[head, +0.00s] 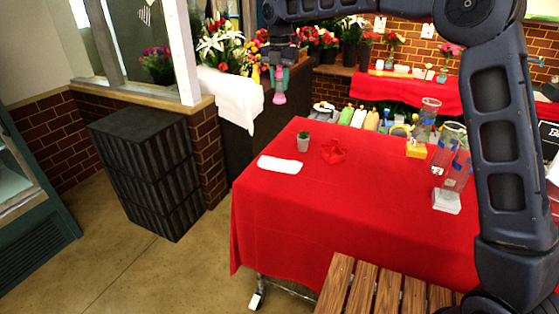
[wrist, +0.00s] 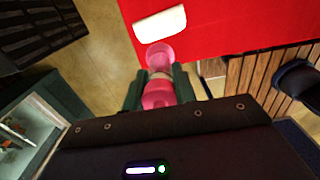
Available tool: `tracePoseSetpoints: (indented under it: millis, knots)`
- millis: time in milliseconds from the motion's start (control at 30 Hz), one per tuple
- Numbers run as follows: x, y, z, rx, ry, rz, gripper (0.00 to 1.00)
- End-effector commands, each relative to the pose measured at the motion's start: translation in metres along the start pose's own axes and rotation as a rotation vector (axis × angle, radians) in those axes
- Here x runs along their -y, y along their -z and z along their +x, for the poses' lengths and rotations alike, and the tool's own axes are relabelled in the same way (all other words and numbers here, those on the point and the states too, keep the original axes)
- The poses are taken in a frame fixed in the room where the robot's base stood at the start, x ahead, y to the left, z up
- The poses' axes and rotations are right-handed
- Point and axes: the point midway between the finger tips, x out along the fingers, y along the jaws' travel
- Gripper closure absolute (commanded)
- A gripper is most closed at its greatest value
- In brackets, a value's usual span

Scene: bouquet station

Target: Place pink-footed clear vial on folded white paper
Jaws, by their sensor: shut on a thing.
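The pink-footed clear vial (head: 280,98) hangs below my gripper (head: 278,78), high in the head view, with its wider pink end lowest. In the wrist view the vial (wrist: 159,56) sits between the two dark fingers of my gripper (wrist: 159,84), which is shut on it. The folded white paper (head: 280,165) lies flat near the left end of the red-covered table. It also shows in the wrist view (wrist: 158,30), just beyond the vial's end. The vial is in the air, apart from the paper.
Tall clear vases (head: 444,145) and a yellow block (head: 416,149) stand at the right. A slatted wooden bench (head: 362,288) is in front.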

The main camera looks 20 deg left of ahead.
Motion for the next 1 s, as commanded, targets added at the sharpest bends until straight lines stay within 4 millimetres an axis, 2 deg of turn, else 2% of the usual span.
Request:
tracePoseSetpoints:
  millis: [200,467,1000]
  knots:
    - [0.0,0.001,0.039,0.0,0.002,-0.001,1.0]
    - [0.0,0.0,0.072,0.0,0.001,0.0,1.0]
    - [0.0,0.001,0.185,-0.001,0.002,-0.001,1.0]
